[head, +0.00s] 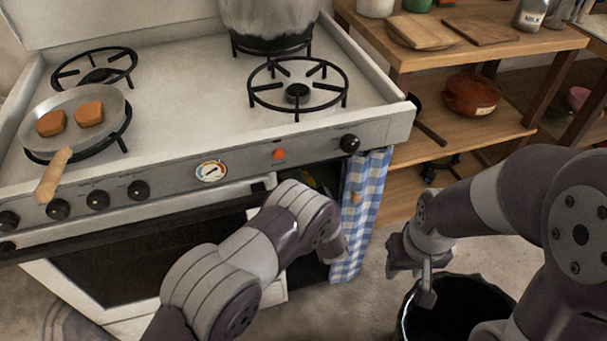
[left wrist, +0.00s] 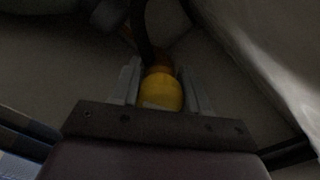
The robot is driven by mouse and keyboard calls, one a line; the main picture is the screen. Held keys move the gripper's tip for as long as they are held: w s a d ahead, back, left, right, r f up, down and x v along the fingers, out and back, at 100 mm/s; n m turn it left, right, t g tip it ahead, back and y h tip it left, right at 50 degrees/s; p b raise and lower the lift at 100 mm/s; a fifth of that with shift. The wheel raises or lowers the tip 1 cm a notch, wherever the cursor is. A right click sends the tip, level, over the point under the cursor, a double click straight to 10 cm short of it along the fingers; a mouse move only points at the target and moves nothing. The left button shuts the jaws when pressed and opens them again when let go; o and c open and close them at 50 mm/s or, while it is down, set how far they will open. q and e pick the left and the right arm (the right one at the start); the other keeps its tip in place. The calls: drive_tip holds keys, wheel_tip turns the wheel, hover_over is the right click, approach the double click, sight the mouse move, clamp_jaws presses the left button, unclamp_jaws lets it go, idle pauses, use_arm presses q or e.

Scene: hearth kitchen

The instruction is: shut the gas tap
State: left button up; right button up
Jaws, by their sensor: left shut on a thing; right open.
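The gas tap (left wrist: 160,92) appears to be the yellow rounded piece in the dim left wrist view, with an orange-brown part behind it and a dark hose above. My left gripper (left wrist: 161,86) is shut on it, with one grey finger on each side. The tap's handle position cannot be told. In the head view my left arm reaches into the dark opening at the right of the stove, beside the blue checked curtain (head: 361,215), and its gripper is hidden there. My right gripper (head: 415,276) is open and empty, above the black bin.
The stove (head: 190,100) holds a frying pan (head: 45,105) and a large pot (head: 268,22). A black bin (head: 455,310) stands on the floor below my right gripper. Wooden shelves (head: 480,60) stand at the right. Pale walls close in around the left gripper.

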use_arm(q)
drive_tip(key=shift+s+a+f+m+p, duration=0.15)
drive_tip(key=shift+m+p, duration=0.2)
drive_tip(key=shift+m, duration=0.7)
drive_tip(key=shift+f+m+p, duration=0.1)
drive_tip(key=shift+m+p, duration=0.2)
drive_tip(key=shift+m, duration=0.75)
drive_tip(key=o, duration=0.9)
drive_tip(key=shift+c, duration=0.2)
drive_tip(key=shift+o, duration=0.8)
drive_tip(key=shift+r, duration=0.2)
drive_tip(key=p+v, duration=0.2)
drive_tip(key=v, duration=1)
drive_tip(key=shift+s+p, duration=0.3)
